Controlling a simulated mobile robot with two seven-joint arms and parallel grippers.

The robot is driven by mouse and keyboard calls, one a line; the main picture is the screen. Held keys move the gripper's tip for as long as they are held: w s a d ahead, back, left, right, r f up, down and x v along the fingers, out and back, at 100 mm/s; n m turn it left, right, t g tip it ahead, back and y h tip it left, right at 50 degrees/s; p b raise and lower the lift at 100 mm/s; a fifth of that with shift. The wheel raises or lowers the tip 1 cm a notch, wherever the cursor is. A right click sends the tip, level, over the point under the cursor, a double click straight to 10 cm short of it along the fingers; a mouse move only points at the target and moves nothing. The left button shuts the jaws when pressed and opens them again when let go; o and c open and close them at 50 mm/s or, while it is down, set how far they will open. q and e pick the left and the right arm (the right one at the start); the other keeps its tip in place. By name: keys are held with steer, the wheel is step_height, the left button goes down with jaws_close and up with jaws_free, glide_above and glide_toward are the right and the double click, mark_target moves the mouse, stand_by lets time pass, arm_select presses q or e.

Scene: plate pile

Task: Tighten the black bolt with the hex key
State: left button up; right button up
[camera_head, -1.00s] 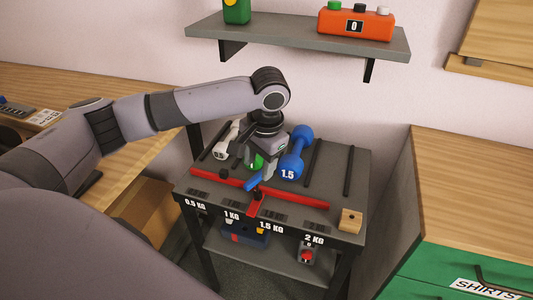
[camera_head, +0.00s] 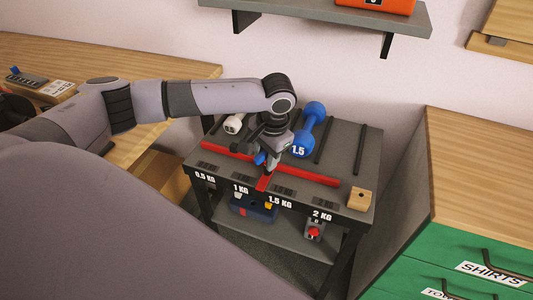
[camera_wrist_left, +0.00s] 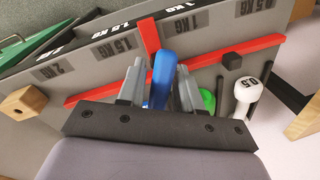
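My left gripper (camera_head: 271,166) points down over the middle of the red bar (camera_head: 315,176) on the grey rack. In the left wrist view, its two fingers (camera_wrist_left: 160,75) stand on either side of a blue rod (camera_wrist_left: 164,72), which looks like the hex key's handle. Whether they press on it is unclear. The blue piece also shows beside the fingers in the head view (camera_head: 260,158). The key's far end is hidden. A black block (camera_wrist_left: 233,61), perhaps the bolt's head, sits on the red bar to the right in the wrist view. My right gripper is not in view.
A blue 1.5 dumbbell (camera_head: 308,130) lies behind the gripper; a white one (camera_head: 234,123) lies left. A wooden block (camera_head: 360,199) sits at the rack's front right corner. A shelf (camera_head: 330,17) hangs above. A wooden-topped green cabinet (camera_head: 460,245) stands right.

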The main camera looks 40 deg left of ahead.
arm_select(q)
jaws_close()
steer(key=shift+a+r+m+p, duration=0.1)
steer(key=shift+r+m+p, duration=0.1)
steer(key=shift+m+p, duration=0.3)
steer(key=shift+w+a+m+p, duration=0.1)
steer(key=shift+a+m+p, duration=0.05)
steer(key=shift+m+p, duration=0.7)
steer(key=m+p, duration=0.2)
steer(key=m, duration=0.1)
steer(key=m+t+p, duration=0.1)
steer(key=m, duration=0.1)
steer(key=shift+w+a+h, duration=0.2)
steer(key=shift+a+h, duration=0.1)
steer(key=shift+a, duration=0.1)
steer(key=m, duration=0.3)
steer(key=shift+w+a+f+m+h, duration=0.1)
steer(key=shift+a+m+h, duration=0.2)
steer(key=shift+m, duration=0.05)
steer(key=o, duration=0.5)
jaws_free()
steer(key=shift+o, duration=0.2)
step_height(320, 180, up, 7)
steer(key=s, duration=0.1)
steer(key=shift+d, duration=0.25)
